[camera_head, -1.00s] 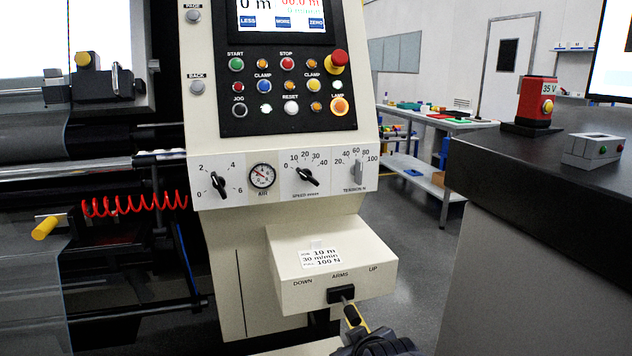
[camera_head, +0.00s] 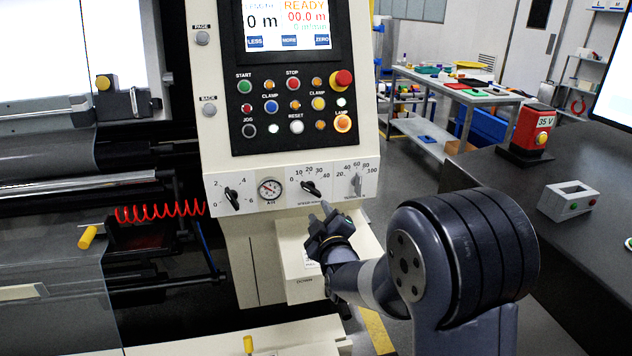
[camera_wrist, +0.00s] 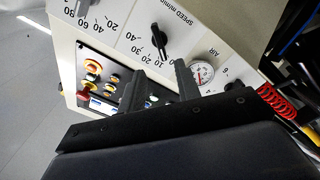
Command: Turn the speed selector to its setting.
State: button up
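The speed selector (camera_head: 310,188) is a black bar knob on the pale panel, with a 0 to 40 scale around it. In the wrist view the selector (camera_wrist: 160,40) lies ahead of the fingers, one end between the 0 and 10 marks. My gripper (camera_head: 325,214) is just below and right of the selector in the head view, apart from it. In the wrist view my gripper (camera_wrist: 158,85) has two dark fingers with a gap between them and nothing held.
The air knob (camera_head: 232,198), a gauge (camera_head: 269,188) and the tension knob (camera_head: 356,184) flank the selector. Buttons and a red stop knob (camera_head: 343,78) are above. A box (camera_head: 296,262) juts out below, partly hidden by my arm. A dark counter (camera_head: 480,175) stands right.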

aim_at(311, 192)
jog(key=p+x, duration=0.2)
jog(key=x, duration=0.8)
jog(key=shift+w+a+f, duration=0.1)
jog(key=shift+w, duration=0.25)
grip_shut()
